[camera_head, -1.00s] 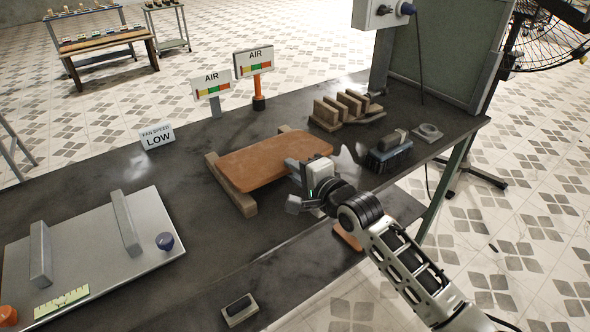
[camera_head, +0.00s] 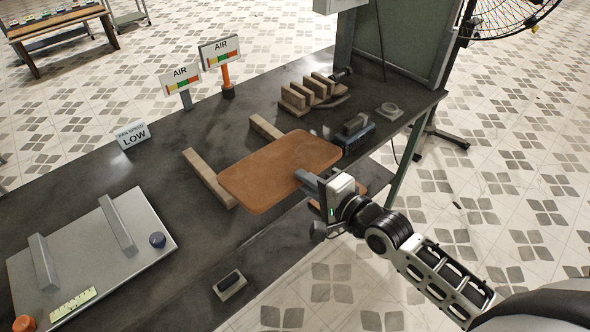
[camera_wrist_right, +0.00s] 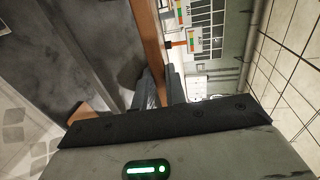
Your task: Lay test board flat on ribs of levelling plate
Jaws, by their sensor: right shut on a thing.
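The test board (camera_head: 270,175) is a flat reddish-brown board with rounded corners. My right gripper (camera_head: 306,181) is shut on its near right edge and holds it in front of two wooden support bars (camera_head: 205,178). In the right wrist view the board (camera_wrist_right: 153,50) shows edge-on between the fingers (camera_wrist_right: 160,90). The levelling plate (camera_head: 85,272) is a grey metal plate at the left, with two raised ribs, the left one (camera_head: 43,262) and the right one (camera_head: 117,222). Nothing lies on the ribs. My left gripper is out of view.
The dark bench (camera_head: 190,235) is bare between the plate and the board.

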